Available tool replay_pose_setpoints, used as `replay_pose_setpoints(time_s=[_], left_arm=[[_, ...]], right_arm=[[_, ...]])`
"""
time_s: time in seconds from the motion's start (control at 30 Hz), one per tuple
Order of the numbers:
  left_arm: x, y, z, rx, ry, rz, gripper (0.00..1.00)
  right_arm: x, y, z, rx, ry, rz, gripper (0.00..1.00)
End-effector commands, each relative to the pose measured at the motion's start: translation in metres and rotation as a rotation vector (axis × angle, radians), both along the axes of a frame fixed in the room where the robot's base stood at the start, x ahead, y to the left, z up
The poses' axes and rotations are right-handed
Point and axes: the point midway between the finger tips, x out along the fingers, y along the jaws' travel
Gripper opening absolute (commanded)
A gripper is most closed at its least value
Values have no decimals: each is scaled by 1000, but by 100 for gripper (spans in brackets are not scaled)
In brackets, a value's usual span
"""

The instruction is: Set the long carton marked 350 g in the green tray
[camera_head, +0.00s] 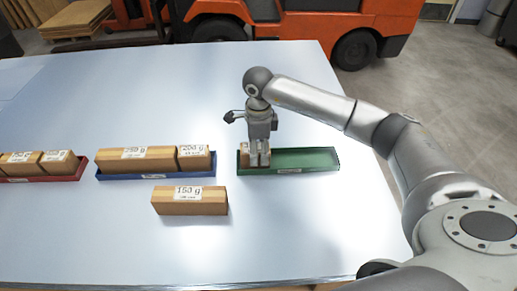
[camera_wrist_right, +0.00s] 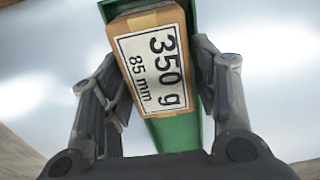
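The long carton marked 350 g (camera_wrist_right: 152,62) is brown with a white label that also reads 85 mm. In the right wrist view it lies lengthwise over the green tray (camera_wrist_right: 178,134), between the fingers of my right gripper (camera_wrist_right: 163,85). The fingers flank its long sides closely; whether both press on it is unclear. In the head view my right gripper (camera_head: 259,160) points down at the left end of the green tray (camera_head: 308,160) and hides most of the carton. Whether the carton rests on the tray floor is hard to tell. My left gripper is out of view.
A carton marked 150 g (camera_head: 190,207) lies on the table in front of the blue tray (camera_head: 157,175), which holds cartons marked 250 g and 200 g. A red tray (camera_head: 70,174) with cartons is at the far left. The green tray's right part is empty.

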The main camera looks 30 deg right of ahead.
Motion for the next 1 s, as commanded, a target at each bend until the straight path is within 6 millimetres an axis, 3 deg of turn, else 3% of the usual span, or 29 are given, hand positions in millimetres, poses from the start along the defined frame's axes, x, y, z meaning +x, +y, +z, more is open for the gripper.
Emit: replay_pose_setpoints(time_s=[0.47,1.0], left_arm=[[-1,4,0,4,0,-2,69],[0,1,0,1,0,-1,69]], right_arm=[[0,0,4,-1,0,0,69],[1,0,104,0,-2,1,69]])
